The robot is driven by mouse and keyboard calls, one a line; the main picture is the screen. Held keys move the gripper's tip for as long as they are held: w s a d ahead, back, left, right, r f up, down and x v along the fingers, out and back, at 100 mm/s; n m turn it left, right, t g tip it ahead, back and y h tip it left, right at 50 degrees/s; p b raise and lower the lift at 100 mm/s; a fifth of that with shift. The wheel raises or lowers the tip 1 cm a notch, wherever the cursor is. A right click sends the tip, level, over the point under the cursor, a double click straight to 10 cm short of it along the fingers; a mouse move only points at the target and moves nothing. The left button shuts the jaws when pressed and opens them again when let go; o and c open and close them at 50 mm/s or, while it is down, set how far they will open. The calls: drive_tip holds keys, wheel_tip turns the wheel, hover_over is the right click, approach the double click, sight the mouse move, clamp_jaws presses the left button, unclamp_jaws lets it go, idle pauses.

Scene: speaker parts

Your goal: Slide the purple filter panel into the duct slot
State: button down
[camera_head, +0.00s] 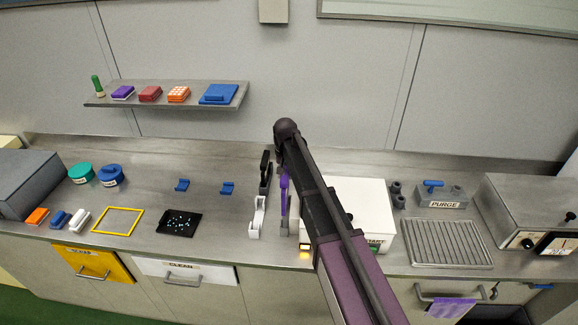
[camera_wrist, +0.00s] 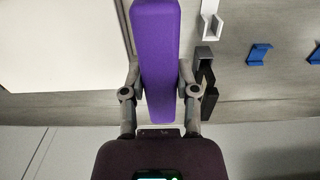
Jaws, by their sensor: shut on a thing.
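The purple filter panel (camera_head: 285,190) is held upright and edge-on just left of the white box in the head view. In the wrist view the panel (camera_wrist: 157,55) runs lengthwise between the two grey fingers of my gripper (camera_wrist: 158,82), which is shut on it. In the head view my arm hides most of the gripper. The white box (camera_head: 362,200), with a partly hidden label and a lit yellow light at its front left, is partly covered by my arm; it also shows in the wrist view (camera_wrist: 60,40). I cannot make out the duct slot, nor whether the panel touches the box.
A black holder (camera_head: 265,170) and a white holder (camera_head: 258,217) stand close left of the panel. Blue clips (camera_head: 227,188), a black speckled mat (camera_head: 179,223) and a yellow frame (camera_head: 118,221) lie farther left. A purge block (camera_head: 443,199) and grooved tray (camera_head: 449,244) are right.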

drive_tip(key=shift+w, duration=0.35)
idle(0.3)
drive_tip(key=shift+f+b, duration=2.8)
drive_tip(key=shift+b, duration=0.05)
drive_tip(key=shift+f+b, duration=3.1)
drive_tip(key=shift+f, duration=0.05)
idle(0.8)
drive_tip(key=shift+c, duration=1.4)
unclamp_jaws()
drive_tip(key=shift+r, duration=0.1)
